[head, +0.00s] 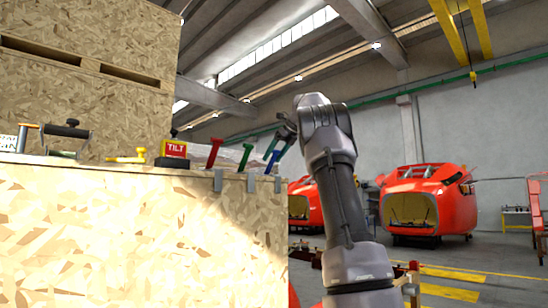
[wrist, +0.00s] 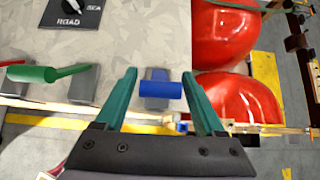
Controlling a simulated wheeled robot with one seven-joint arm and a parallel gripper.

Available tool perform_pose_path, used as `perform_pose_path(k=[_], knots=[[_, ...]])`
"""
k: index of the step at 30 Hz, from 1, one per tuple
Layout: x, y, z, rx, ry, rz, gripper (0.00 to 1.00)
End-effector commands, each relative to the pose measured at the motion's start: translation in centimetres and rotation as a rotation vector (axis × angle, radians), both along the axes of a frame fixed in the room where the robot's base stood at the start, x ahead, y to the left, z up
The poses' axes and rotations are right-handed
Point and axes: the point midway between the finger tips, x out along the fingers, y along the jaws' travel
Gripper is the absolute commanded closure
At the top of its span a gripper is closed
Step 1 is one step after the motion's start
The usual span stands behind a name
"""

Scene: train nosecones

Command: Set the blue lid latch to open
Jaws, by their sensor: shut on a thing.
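The blue lid latch (wrist: 161,90) is a short blue bar on a grey bracket at the edge of a pale board in the wrist view. In the head view the blue latch (head: 271,162) stands at the crate's right end, partly hidden by my gripper. My gripper (wrist: 159,77) has teal fingers, one at each end of the blue bar, and is shut on it. In the head view my gripper (head: 275,146) reaches down to the latch from the right. The exact contact on the bar is hard to see.
A green latch (head: 245,156) and a red latch (head: 214,152) stand left of the blue one along the wooden crate (head: 130,235). A TILT box (head: 174,152) sits further left. A knob panel (wrist: 70,13) shows in the wrist view. Red nosecones (head: 425,205) stand behind at right.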

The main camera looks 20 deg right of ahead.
Motion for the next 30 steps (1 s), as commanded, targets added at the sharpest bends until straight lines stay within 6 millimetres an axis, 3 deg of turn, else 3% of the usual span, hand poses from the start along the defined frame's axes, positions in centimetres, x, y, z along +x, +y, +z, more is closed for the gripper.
perform_pose_path(k=[1,3,14,30], knots=[[0.0,0.0,0.2,-0.002,-0.006,0.001,0.21],[0.0,0.0,0.2,-0.001,-0.004,0.001,0.00],[-0.7,-0.3,0.8,-0.002,-0.004,-0.001,0.00],[-6.9,-2.6,7.1,-0.003,-0.004,-0.002,0.00]])
